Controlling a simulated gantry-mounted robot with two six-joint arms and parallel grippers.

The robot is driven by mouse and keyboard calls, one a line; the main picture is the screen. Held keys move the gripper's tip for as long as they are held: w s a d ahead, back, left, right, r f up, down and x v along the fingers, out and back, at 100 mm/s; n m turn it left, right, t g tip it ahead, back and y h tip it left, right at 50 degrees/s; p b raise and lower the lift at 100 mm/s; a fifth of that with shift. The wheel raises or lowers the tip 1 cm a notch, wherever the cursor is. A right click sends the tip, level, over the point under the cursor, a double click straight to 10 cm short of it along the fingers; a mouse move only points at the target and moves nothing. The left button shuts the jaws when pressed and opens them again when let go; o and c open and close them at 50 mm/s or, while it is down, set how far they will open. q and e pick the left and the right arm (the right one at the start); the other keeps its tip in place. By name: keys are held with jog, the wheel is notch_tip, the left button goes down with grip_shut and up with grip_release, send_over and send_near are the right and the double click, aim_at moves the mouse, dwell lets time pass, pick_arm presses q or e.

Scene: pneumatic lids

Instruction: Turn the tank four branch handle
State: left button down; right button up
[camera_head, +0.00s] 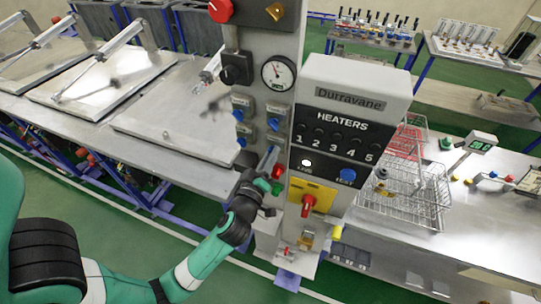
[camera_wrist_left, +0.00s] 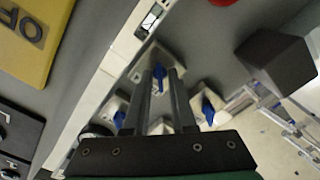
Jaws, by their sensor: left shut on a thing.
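Small blue branch handles on pale valve bodies are set on the grey panel. In the head view one is at upper left (camera_head: 240,101), one at right (camera_head: 274,124) and one at lower left (camera_head: 240,143). My left gripper (camera_head: 271,157) reaches up to the panel just below the right-hand handles. In the left wrist view its two fingers (camera_wrist_left: 159,76) are closed about a blue handle (camera_wrist_left: 158,82). Another blue handle (camera_wrist_left: 208,110) shows to the right, and one more is partly hidden left of the fingers. I cannot read which is tank four. My right gripper is out of view.
The heater box (camera_head: 343,135) and a red switch on a yellow plate (camera_head: 308,205) stand close at right. Metal lids (camera_head: 101,78) lie at left.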

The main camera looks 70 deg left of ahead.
pick_arm(q)
jog(key=shift+m, duration=0.4)
jog(key=m+p, duration=0.1)
jog(key=m, duration=1.6)
dwell(0.5)
jog(key=c, duration=1)
grip_release()
